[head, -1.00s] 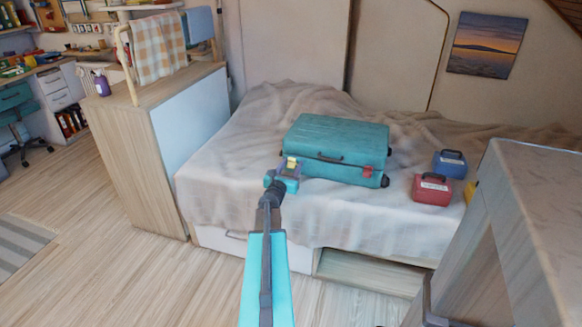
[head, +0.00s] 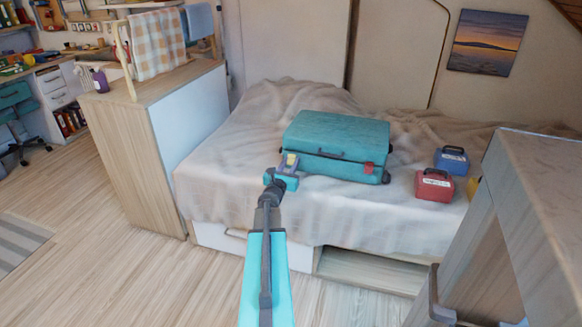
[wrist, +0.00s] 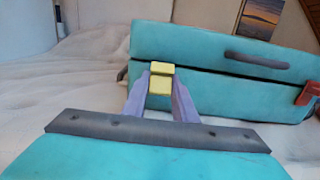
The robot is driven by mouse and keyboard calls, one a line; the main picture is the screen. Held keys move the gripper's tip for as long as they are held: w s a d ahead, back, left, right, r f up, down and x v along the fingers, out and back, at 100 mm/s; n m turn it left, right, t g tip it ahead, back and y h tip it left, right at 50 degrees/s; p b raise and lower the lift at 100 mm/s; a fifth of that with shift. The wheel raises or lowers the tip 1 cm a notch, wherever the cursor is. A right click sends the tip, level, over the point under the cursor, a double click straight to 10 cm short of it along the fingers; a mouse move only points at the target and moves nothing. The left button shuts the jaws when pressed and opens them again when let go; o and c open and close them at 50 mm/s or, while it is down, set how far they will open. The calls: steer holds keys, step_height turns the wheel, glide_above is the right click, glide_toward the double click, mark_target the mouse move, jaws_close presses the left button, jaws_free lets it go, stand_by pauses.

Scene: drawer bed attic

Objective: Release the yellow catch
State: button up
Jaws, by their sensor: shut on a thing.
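A closed teal suitcase (head: 335,133) lies on the bed, with a dark handle on its front. It also fills the upper part of the wrist view (wrist: 215,50). The yellow catch (wrist: 160,86) is on the left of its front, across the seam, and shows as two stacked blocks. My gripper (wrist: 161,84) is shut on the yellow catch, one finger on each side. In the head view my gripper (head: 290,164) is at the suitcase's front left corner. A red catch (wrist: 307,93) is at the right of the front.
The bed (head: 235,150) has a rumpled beige cover, clear left of the suitcase. A red case (head: 434,186) and a blue case (head: 452,160) stand to the right. A wooden cabinet (head: 170,130) stands left, and a grey-topped unit (head: 540,170) is at the near right.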

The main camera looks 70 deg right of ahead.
steer(key=shift+s+a+f+h+b, duration=0.1)
steer(key=shift+f+h+b, duration=0.45)
steer(key=shift+b, duration=3.25)
steer(key=shift+f+h+b, duration=0.15)
steer(key=shift+h+b, duration=0.8)
steer(key=shift+b, duration=3.5)
steer(key=shift+r, duration=0.1)
steer(key=o, duration=1)
steer(key=shift+o, duration=0.2)
steer(key=shift+a, duration=0.15)
steer(key=p+v, duration=0.3)
steer(key=v, duration=1)
steer(key=shift+a+f, duration=0.2)
steer(key=shift+f, duration=0.2)
